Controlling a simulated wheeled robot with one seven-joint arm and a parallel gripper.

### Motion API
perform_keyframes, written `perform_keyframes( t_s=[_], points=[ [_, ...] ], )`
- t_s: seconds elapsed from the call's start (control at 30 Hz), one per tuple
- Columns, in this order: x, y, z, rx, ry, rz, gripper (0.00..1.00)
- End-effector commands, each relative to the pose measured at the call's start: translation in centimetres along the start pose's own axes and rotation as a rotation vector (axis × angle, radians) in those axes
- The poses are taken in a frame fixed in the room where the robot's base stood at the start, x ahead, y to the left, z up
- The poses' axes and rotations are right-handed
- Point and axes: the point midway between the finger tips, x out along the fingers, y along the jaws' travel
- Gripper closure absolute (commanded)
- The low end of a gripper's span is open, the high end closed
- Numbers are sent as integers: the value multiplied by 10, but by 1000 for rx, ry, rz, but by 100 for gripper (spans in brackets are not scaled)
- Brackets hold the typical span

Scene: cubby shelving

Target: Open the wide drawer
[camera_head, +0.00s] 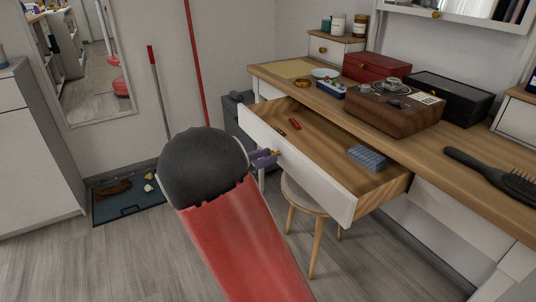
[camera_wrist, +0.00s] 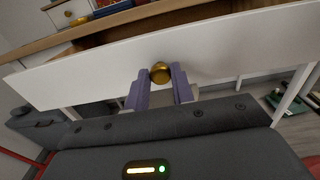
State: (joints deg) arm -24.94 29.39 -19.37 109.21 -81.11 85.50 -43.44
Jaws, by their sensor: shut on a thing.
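The wide drawer (camera_head: 308,170) of the wooden-topped vanity is pulled out, with its white front facing my arm and its wooden inside showing. In the wrist view its white front (camera_wrist: 230,48) spans the picture. My gripper (camera_head: 268,156) is at the middle of the drawer front, partly hidden behind my dark wrist. In the wrist view my gripper (camera_wrist: 160,82) has its two purple fingers shut on the round brass knob (camera_wrist: 160,72). Inside the drawer lie a blue patterned box (camera_head: 367,158) and small red items (camera_head: 294,124).
A round stool (camera_head: 306,196) stands under the drawer. The vanity top (camera_head: 300,84) holds a wooden box (camera_head: 394,110), a black box (camera_head: 450,98), a red box (camera_head: 376,67) and a hairbrush (camera_head: 492,172). A blue tray (camera_head: 128,206) lies by the wall. Open floor is at the front left.

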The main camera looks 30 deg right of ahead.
Motion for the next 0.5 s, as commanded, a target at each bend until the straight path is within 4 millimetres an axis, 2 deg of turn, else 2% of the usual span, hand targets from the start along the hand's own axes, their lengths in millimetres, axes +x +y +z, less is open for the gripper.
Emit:
perform_keyframes(
  t_s=[0.2, 0.23, 0.37, 0.5],
  points=[
    [0, 0, 0, 0, 0, -1, 100],
    [0, 0, 0, 0, 0, -1, 72],
    [0, 0, 0, 0, 0, 0, 56],
    [0, 0, 0, 0, 0, 0, 56]
  ],
)
